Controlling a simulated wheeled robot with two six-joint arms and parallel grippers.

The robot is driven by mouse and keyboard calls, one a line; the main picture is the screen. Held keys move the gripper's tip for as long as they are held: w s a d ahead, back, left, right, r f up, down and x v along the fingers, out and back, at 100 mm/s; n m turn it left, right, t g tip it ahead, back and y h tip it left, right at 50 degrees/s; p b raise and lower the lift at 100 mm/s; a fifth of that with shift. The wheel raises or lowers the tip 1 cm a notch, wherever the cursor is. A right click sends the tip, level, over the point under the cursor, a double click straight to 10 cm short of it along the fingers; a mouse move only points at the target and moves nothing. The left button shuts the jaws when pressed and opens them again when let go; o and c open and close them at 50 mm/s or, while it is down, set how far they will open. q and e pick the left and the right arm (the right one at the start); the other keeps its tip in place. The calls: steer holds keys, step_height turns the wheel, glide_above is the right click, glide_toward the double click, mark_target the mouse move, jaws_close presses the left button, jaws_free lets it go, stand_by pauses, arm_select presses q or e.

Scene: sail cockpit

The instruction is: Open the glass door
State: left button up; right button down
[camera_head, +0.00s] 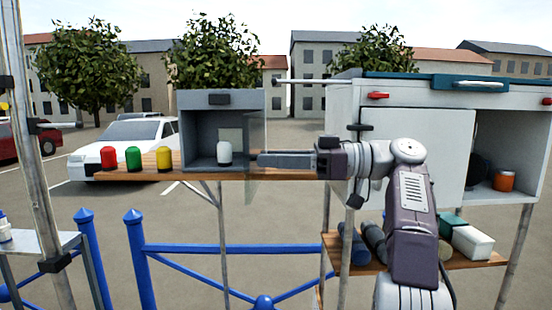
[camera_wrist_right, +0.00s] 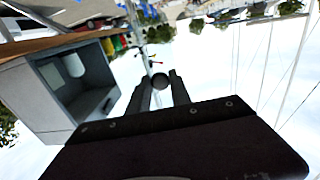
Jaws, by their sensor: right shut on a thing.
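The glass door (camera_head: 256,128) is a thin see-through pane at the right side of a small grey cabinet (camera_head: 222,98) on a wooden shelf. It stands swung out towards me, at an angle to the cabinet front. My right gripper (camera_head: 254,160) comes in from the right and its fingers meet the pane. In the right wrist view the fingers (camera_wrist_right: 160,84) are shut on a dark round knob (camera_wrist_right: 160,81). The pane itself is hard to make out there. The cabinet (camera_wrist_right: 40,100) shows tilted at left, its front uncovered. A white capsule-shaped item (camera_head: 224,152) stands inside. My left gripper is out of view.
Red (camera_head: 108,158), green (camera_head: 133,158) and yellow (camera_head: 164,157) capsule-shaped items stand on the wooden shelf (camera_head: 150,175) left of the cabinet. A larger white cabinet (camera_head: 410,150) stands at right behind my arm. A blue railing (camera_head: 230,249) runs below.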

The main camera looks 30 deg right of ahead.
steer(key=c, duration=1.2)
jaws_free()
steer(key=shift+w, duration=0.1)
steer(key=p+v, duration=0.2)
steer(key=v, duration=0.7)
steer(key=shift+p, duration=0.3)
steer(key=shift+a, duration=0.15)
